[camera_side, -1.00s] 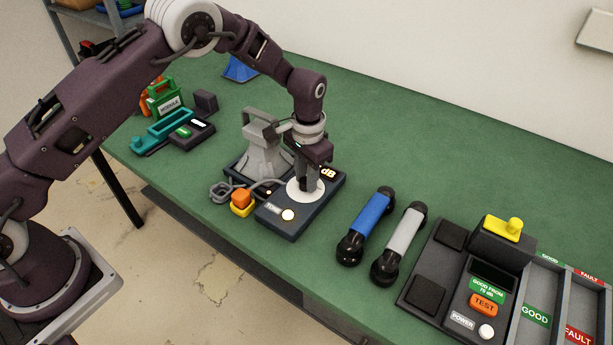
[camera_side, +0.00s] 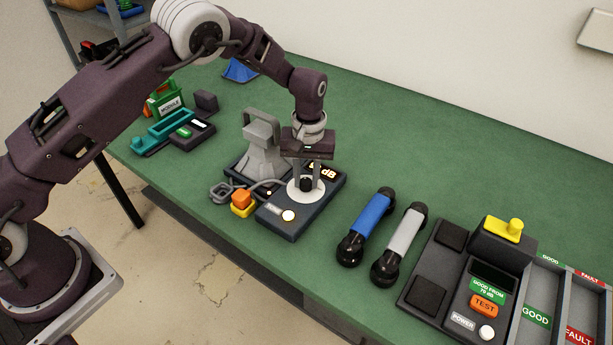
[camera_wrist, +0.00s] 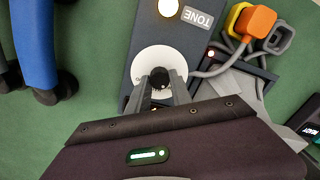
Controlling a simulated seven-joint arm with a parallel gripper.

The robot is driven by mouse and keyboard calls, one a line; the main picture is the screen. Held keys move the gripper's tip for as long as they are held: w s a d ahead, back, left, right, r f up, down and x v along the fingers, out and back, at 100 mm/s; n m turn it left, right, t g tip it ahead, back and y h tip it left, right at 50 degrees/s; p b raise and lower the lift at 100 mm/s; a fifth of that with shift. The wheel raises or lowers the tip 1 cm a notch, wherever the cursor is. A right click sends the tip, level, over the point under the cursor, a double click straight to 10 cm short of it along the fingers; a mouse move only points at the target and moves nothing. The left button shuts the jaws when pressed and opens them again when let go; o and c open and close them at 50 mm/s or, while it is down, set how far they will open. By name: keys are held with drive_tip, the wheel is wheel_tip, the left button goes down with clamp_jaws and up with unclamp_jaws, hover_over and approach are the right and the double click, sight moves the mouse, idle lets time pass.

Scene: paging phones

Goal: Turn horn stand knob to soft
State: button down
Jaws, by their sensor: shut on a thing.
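The horn stand's dark control box (camera_side: 283,222) sits on the green bench, with a white round dial plate (camera_side: 293,193) on its top. The black knob (camera_wrist: 158,76) stands at the middle of the dial plate in the wrist view. My gripper (camera_side: 305,182) points down over the dial with its fingers closed around the knob; the wrist view shows the fingers (camera_wrist: 159,90) on either side of it. The fingers hide part of the dial markings, so I cannot read the setting. A lit TONE button (camera_side: 288,215) and a display ending in "dB" (camera_side: 325,172) are on the box.
The grey horn (camera_side: 264,150) stands behind left of the box, with an orange and yellow plug (camera_side: 241,200) and cable beside it. Blue (camera_side: 370,215) and grey (camera_side: 404,232) handsets lie to the right, then a tester (camera_side: 470,290).

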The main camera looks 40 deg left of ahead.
sight(307, 180)
drive_tip(key=shift+w+r+n, duration=0.1)
drive_tip(key=shift+n, duration=0.4)
drive_tip(key=c, duration=1.1)
unclamp_jaws()
drive_tip(key=shift+c, duration=0.2)
wheel_tip(307, 180, up, 7)
